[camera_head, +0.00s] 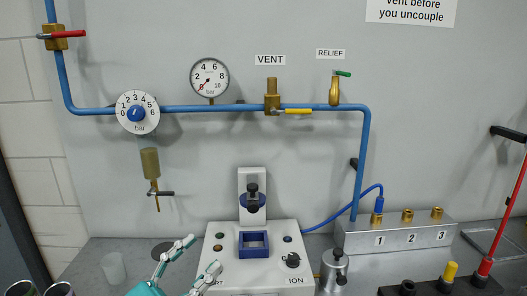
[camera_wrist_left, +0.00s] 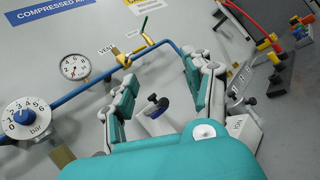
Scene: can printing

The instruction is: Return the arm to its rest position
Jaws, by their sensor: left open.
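My left gripper (camera_head: 192,262) is at the bottom of the head view, in front of the left part of the white printing machine (camera_head: 265,228). In the left wrist view its two teal-padded fingers (camera_wrist_left: 160,100) stand wide apart, open, with nothing held between them. The machine's black-knobbed head (camera_wrist_left: 152,104) shows beyond the gap between the fingers. My right gripper is in neither view.
Blue pipe (camera_head: 200,108) runs along the wall with a regulator dial (camera_head: 137,113), a gauge (camera_head: 210,77), a vent valve (camera_head: 272,97) and a relief valve (camera_head: 335,90). A numbered manifold (camera_head: 395,236) stands right. A pale cup (camera_head: 113,267) and dark round containers (camera_head: 60,289) are left.

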